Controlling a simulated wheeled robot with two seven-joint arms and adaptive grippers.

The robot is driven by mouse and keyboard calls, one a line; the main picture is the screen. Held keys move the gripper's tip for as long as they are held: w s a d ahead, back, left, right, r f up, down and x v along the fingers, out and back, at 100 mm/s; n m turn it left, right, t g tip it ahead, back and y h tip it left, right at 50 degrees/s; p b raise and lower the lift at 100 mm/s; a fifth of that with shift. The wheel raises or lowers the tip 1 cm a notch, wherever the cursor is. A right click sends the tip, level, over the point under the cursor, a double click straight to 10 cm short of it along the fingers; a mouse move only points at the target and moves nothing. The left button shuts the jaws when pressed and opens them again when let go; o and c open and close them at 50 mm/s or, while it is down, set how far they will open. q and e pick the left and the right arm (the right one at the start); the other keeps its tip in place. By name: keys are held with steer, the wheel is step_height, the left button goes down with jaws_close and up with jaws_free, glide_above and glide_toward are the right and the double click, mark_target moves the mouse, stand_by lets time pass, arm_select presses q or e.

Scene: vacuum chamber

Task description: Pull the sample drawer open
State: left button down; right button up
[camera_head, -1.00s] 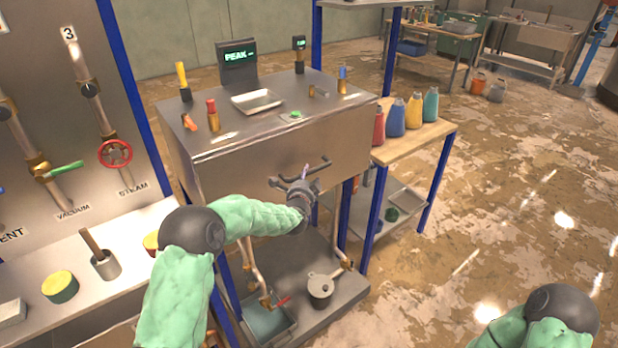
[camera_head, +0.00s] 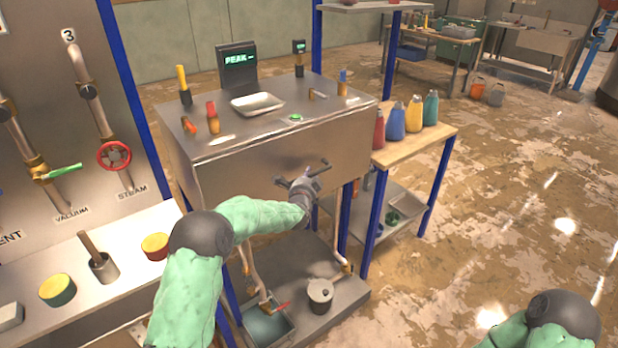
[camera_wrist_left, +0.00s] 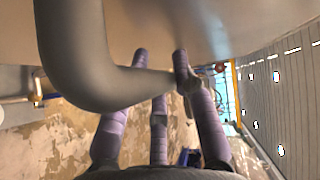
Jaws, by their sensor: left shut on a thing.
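The sample drawer shows as a broad metal front (camera_head: 250,165) on the steel cabinet, with no visible gap around it. In the left wrist view the thick grey curved handle (camera_wrist_left: 75,45) passes close to the purple fingers of my left gripper (camera_wrist_left: 162,72). My right gripper is out of view; only part of that arm shows at the bottom right.
A tray (camera_head: 257,104), displays and small tools stand on the cabinet top (camera_head: 270,125). A bench with several coloured bottles (camera_head: 397,120) is to the right. A pot (camera_head: 320,292) stands on the low shelf below. The floor (camera_head: 500,220) at right is clear.

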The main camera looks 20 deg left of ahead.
arm_select(q)
steer(key=shift+d, duration=0.1)
steer(key=s+d+p, duration=0.5)
steer(key=s+d, duration=0.4)
steer(key=d, duration=0.2)
steer(key=s+d+p, duration=0.5)
steer(key=s+d, duration=0.3)
steer(key=d, duration=0.3)
steer(key=shift+s+d, duration=0.25)
steer(key=shift+s, duration=0.1)
steer(key=c, duration=1)
jaws_free()
steer(key=s+d+r, duration=0.1)
steer(key=s, duration=1)
steer(key=shift+s+d+r, duration=0.15)
steer(key=shift+s+r, duration=0.15)
steer(key=shift+s, duration=0.1)
